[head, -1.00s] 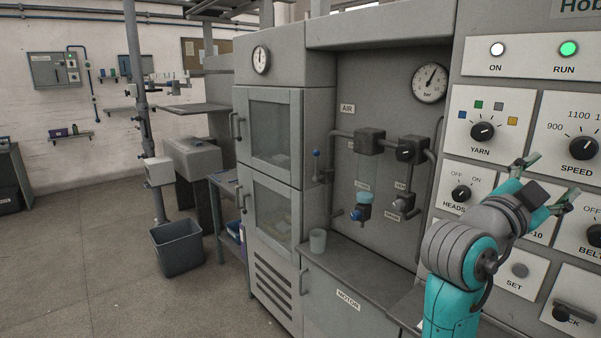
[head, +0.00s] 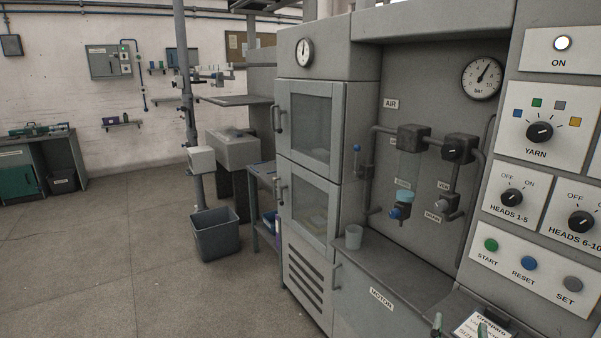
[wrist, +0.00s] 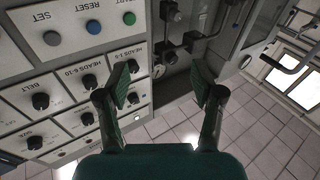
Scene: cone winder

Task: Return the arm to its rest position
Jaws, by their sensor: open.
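My gripper (wrist: 162,86) is open and empty in the wrist view, with its two dark green-padded fingers well apart. In that view the control panel (wrist: 72,76) appears upside down, beyond the fingers and mostly to the left. In the head view, what look like the fingertips of my gripper (head: 460,328) just show at the bottom edge, near a printed card. The rest of my arm is out of the head view. No fingertip visibly touches a knob or button.
The control panel (head: 545,185) stands at the right, beside the recess with pipes and a pressure gauge (head: 482,78). A cup (head: 353,237) stands on the ledge. A grey bin (head: 216,238) stands on the floor. Open floor (head: 110,250) lies at the left.

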